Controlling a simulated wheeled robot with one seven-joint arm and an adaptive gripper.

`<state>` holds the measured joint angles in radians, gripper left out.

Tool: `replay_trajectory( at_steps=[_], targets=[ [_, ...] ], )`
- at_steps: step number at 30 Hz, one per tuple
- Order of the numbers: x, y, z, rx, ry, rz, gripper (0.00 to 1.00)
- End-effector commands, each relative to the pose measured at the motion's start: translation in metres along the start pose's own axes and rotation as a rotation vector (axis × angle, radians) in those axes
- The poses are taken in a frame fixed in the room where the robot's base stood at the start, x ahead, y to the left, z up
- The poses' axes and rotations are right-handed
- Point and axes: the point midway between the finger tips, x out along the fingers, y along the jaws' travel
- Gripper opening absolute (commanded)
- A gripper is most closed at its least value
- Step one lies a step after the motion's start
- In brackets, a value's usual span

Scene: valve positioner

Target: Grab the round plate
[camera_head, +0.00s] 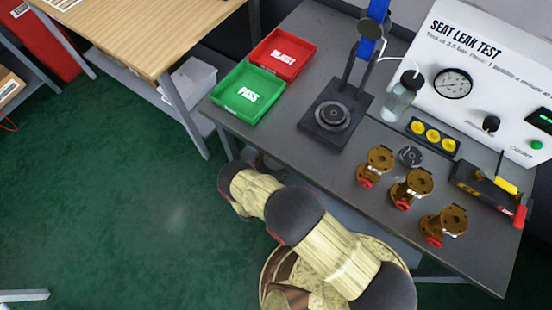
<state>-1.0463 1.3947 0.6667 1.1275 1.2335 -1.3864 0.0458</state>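A small dark grey round plate (410,156) lies flat on the grey workbench (300,130), among the brass valves and just below the yellow-dotted block. Its face looks to have small marks or holes, too small to tell. My arm reaches in from the bottom of the view and bends left, in front of the bench's front edge. My gripper does not show; the far end of the arm is hidden behind its own links. Nothing of mine touches the plate.
Brass valves with red parts (412,187) stand close around the plate. A black clamp stand (336,112) with a blue column, a bottle (402,97) and a yellow-dotted block (432,138) are behind. A green PASS tray (249,92), red tray (281,54) and test panel (470,45) border the bench.

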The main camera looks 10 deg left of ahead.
Motion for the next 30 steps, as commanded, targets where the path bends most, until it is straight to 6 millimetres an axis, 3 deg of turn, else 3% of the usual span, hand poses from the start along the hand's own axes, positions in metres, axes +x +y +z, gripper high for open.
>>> replay_trajectory(
  at_steps=[21,30],
  targets=[
    [-0.0002,0.0002,0.0004,0.0,0.0,0.0,0.52],
    [-0.0004,-0.0003,-0.002,0.001,0.0,0.0,0.52]
  ],
)
